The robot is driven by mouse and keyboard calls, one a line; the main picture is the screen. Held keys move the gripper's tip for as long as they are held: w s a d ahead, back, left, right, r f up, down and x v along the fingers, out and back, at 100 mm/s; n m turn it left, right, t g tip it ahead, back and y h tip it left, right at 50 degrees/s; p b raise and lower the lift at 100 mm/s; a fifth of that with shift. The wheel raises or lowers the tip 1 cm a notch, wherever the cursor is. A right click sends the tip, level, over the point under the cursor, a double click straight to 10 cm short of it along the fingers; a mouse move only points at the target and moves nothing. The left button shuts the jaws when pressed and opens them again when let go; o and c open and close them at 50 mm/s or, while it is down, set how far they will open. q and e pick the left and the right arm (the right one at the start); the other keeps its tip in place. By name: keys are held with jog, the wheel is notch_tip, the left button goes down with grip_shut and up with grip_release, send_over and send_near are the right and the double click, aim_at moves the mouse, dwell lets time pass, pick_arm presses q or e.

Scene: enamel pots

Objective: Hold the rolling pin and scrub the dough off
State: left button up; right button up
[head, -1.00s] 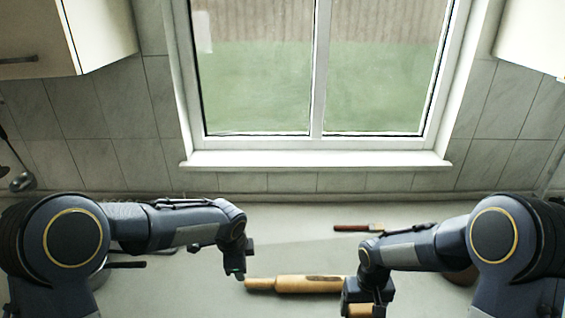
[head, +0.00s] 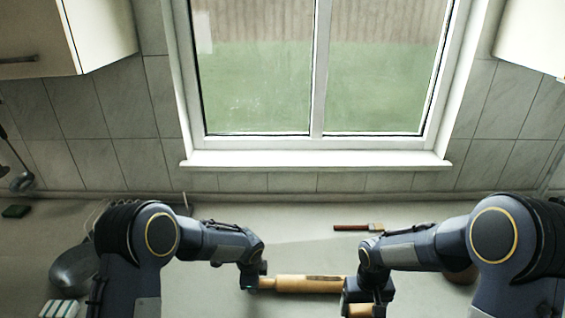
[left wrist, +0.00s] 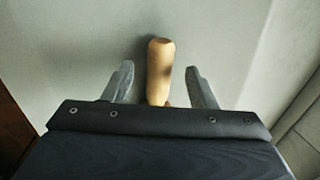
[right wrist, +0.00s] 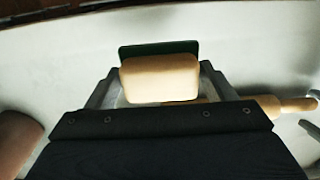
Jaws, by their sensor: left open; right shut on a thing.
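The wooden rolling pin (head: 300,284) lies sideways on the counter, with a darker patch on its upper side. Its handle (left wrist: 160,75) points up between the fingers of my left gripper (left wrist: 159,68); they are open, with a gap on both sides. In the head view my left gripper (head: 250,284) is at the pin's left end. My right gripper (right wrist: 158,70) is shut on a cream sponge (right wrist: 160,80) with a dark green layer (right wrist: 150,49). The sponge is partly visible below that gripper in the head view (head: 360,311), by the pin's right end.
A red-handled brush (head: 356,228) lies behind the pin. A brown rounded object (head: 462,277) is partly hidden by my right arm. A grey pan or bowl (head: 72,270), a striped item (head: 58,309) and a dark green block (head: 16,211) are at left.

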pick_arm(q)
jog(key=shift+x, duration=1.25)
jog(key=c, duration=1)
